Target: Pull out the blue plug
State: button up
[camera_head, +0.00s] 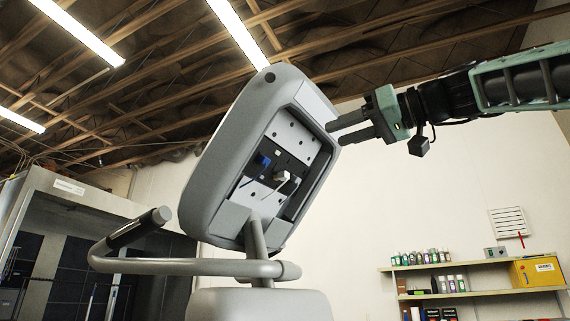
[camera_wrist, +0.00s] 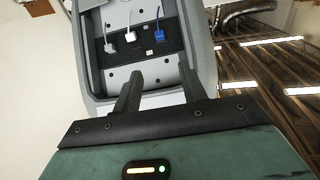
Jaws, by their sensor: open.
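The blue plug (camera_head: 263,161) sits in the dark connector strip inside the open back of a grey console head. In the wrist view the blue plug (camera_wrist: 159,35) is the rightmost of the plugs, with a thin cable rising from it. White plugs (camera_wrist: 130,36) sit to its left in the same strip. My gripper (camera_head: 336,133) is at the console's right upper edge, its two fingers pointing left toward the housing. In the wrist view my gripper (camera_wrist: 160,75) is open with nothing between its fingers, and the blue plug lies beyond the fingertips.
The console housing (camera_head: 228,125) has a raised rim around the recess. A curved grey handlebar (camera_head: 200,266) runs below it. Shelves with bottles and a yellow box (camera_head: 537,271) stand at the right. A grey cabinet (camera_head: 75,215) stands at the left.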

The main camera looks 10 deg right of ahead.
aim_at(264, 160)
jog(key=p+x, duration=0.9)
jog(key=x, duration=0.8)
jog(key=shift+p, duration=0.35)
jog(key=shift+a, duration=0.15)
grip_shut()
